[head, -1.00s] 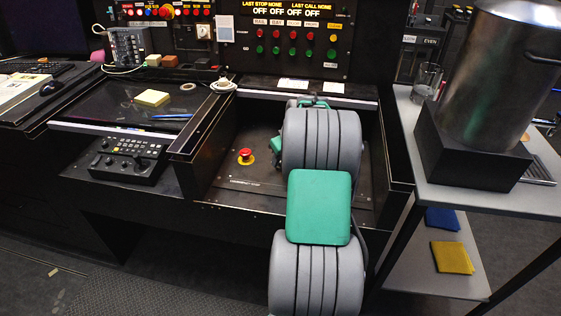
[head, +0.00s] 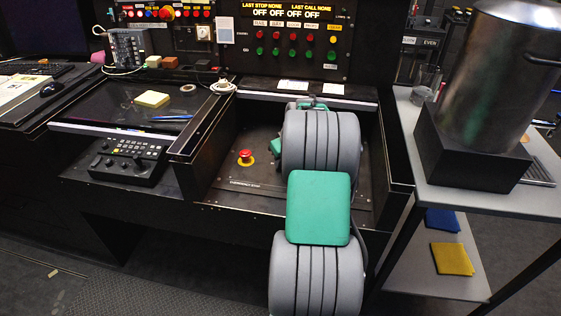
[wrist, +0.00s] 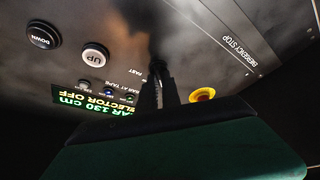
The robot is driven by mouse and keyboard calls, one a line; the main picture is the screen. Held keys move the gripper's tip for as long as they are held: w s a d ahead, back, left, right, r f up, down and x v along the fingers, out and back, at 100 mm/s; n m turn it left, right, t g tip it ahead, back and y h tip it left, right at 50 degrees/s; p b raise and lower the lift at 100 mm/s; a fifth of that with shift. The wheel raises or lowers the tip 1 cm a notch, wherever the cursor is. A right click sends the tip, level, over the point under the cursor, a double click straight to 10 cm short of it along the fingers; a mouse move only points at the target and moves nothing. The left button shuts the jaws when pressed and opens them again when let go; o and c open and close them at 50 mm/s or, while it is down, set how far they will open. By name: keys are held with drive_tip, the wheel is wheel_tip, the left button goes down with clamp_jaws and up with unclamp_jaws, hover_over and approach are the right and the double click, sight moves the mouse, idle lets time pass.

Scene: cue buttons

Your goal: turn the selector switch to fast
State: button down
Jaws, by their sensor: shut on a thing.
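In the wrist view my gripper (wrist: 159,84) reaches down to the dark panel, with its fingers close together and shut on the selector switch. The switch is mostly hidden by the fingers and dark shadow, so I cannot tell which way its pointer faces. The small label FAST (wrist: 157,68) shows beside the fingertips. A green-lettered display (wrist: 92,102), upside down in this view, reads SELECTOR OFF under a line with 130 cm. In the head view my arm covers the gripper and the switch.
A red emergency stop (head: 245,156) on a yellow ring sits on the panel left of my arm; its yellow ring also shows in the wrist view (wrist: 203,95). UP (wrist: 95,55) and DOWN (wrist: 43,35) buttons lie at the left. A metal pot (head: 490,75) stands at the right.

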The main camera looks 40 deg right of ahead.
drive_tip(key=shift+m, duration=0.3)
drive_tip(key=m+h, duration=0.1)
drive_tip(key=m, duration=0.3)
drive_tip(key=shift+a+g+h, duration=0.15)
drive_tip(key=shift+g+h, duration=0.25)
drive_tip(key=m+g+h, duration=0.1)
drive_tip(key=m, duration=0.4)
drive_tip(key=shift+w, duration=0.1)
drive_tip(key=m+g+h, duration=0.1)
drive_tip(key=m+g, duration=0.1)
drive_tip(key=m, duration=0.3)
drive_tip(key=shift+w+p, duration=0.1)
drive_tip(key=shift+p, duration=0.3)
drive_tip(key=shift+m+g, duration=0.7)
drive_tip(key=shift+m, duration=1)
drive_tip(key=c, duration=1.7)
unclamp_jaws()
drive_tip(key=shift+o, duration=0.8)
drive_tip(key=shift+r, duration=0.1)
